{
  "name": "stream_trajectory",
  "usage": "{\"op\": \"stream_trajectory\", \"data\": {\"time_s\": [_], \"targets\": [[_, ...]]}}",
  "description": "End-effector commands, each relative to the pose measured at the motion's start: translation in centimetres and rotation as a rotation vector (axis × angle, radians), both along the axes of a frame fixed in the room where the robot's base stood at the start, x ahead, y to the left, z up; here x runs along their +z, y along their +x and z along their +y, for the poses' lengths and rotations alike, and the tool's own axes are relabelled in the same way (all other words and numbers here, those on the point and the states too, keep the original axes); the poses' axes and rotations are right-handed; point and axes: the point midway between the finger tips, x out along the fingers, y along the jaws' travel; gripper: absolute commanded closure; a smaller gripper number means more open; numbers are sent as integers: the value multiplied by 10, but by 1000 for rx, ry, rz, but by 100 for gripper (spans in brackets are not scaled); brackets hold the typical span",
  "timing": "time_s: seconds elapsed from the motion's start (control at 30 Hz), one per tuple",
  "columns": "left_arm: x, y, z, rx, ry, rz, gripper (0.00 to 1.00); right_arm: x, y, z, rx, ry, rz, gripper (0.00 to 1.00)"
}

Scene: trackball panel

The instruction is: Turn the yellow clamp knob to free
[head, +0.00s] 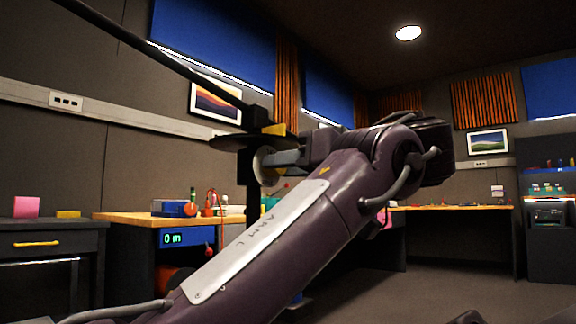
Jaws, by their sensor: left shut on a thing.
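My left gripper (281,158) comes in from the right end of my raised left arm, beside a dark stand. It is shut, with its grey fingers at a pale round part (262,166) on the stand. A small yellow piece (274,129), which looks like the clamp knob, shows just above the fingers, at the edge of a black disc (232,142). Most of the knob's shape and its turn position cannot be made out. A long dark boom (165,60) runs from the top left down to the stand. My right gripper is not in view.
A wooden bench (130,217) with small tools and a blue display (187,237) reading "0 m" stands behind. A dark cabinet (50,245) is at the left. Open floor (420,290) lies at the right. My left arm covers much of the middle.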

Motion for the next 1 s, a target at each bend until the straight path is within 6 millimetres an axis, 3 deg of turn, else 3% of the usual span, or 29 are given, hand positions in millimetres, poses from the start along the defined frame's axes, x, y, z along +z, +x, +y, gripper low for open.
{"op": "stream_trajectory", "data": {"time_s": [0.43,0.8,0.83,1.0], "targets": [[0,0,1,-1,194,268,93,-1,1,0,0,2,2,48],[0,0,1,-1,218,302,93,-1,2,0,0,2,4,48],[0,0,1,-1,218,302,69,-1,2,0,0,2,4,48],[0,0,1,-1,218,302,48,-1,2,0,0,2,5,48]]}}
